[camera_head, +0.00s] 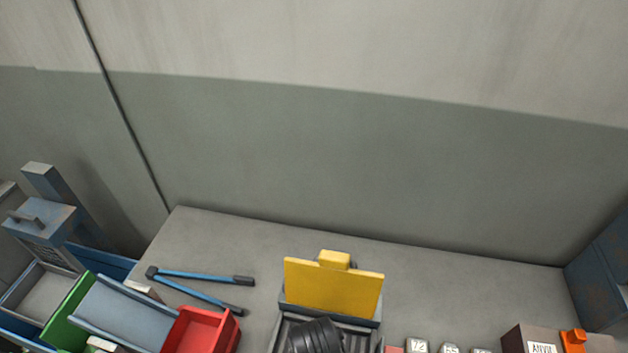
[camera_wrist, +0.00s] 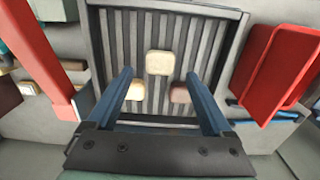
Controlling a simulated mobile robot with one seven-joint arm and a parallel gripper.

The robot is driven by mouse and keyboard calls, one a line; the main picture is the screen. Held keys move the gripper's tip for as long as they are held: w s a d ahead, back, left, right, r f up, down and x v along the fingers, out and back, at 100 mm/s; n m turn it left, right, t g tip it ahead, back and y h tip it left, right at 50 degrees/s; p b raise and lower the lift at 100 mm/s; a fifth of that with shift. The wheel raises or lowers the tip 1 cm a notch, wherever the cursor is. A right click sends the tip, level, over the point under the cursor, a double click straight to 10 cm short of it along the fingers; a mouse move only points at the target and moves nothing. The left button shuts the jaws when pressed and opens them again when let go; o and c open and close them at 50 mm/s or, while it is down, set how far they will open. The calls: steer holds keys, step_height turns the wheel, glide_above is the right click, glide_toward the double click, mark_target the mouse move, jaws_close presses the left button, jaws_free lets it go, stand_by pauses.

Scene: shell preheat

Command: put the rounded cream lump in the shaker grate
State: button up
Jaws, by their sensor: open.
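The shaker grate (camera_wrist: 115,45), a grey framed tray with parallel bars, fills the middle of the wrist view. It also shows in the head view (camera_head: 283,337), partly hidden by my dark arm. On its bars lie a pale cream lump with rounded corners (camera_wrist: 159,62), a second cream lump (camera_wrist: 136,91) and a brownish-pink lump (camera_wrist: 180,94). I cannot tell for certain which cream lump is the rounded one. My gripper (camera_wrist: 159,74) is open and empty over the grate, its two blue fingers spread either side of the lumps. The left finger is close beside the second cream lump.
A yellow plate (camera_head: 333,286) stands upright behind the grate. A red bin (camera_head: 202,329) and blue-handled tongs (camera_head: 203,275) are to its left. Small numbered blocks (camera_head: 417,346) and a brown box labelled ANVIL (camera_head: 515,342) are to its right. The back bench is mostly clear.

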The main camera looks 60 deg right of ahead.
step_height(320, 180, up, 8)
steer(key=w+d+r+n+t+h, duration=0.3)
steer(key=w+r+t, duration=0.4)
steer(key=w+r, duration=0.85)
steer(key=w+a+r+n+t+h, duration=0.1)
steer(key=w+a+r+n+t, duration=0.2)
steer(key=r, duration=0.4)
steer(key=w+a+r+n+t, duration=0.1)
steer(key=w+a+r+t, duration=0.15)
steer(key=w+r, duration=0.35)
steer(key=s+a+r+n+t+y, duration=0.15)
steer(key=a+r+t, duration=0.35)
steer(key=r, duration=0.6)
steer(key=a+r+n+t+h, duration=0.15)
steer(key=a+r+t, duration=0.25)
steer(key=r, duration=0.8)
steer(key=s+a+r+n+t+y, duration=0.1)
steer(key=s+a+r+t, duration=0.2)
steer(key=r, duration=0.3)
steer(key=s+a+r+n+t+y, duration=0.2)
steer(key=s+a+r+t, duration=0.1)
steer(key=s+r, duration=0.2)
steer(key=shift+r+n+y, duration=0.3)
steer(key=shift+r, duration=0.25)
steer(key=shift+s+d, duration=0.1)
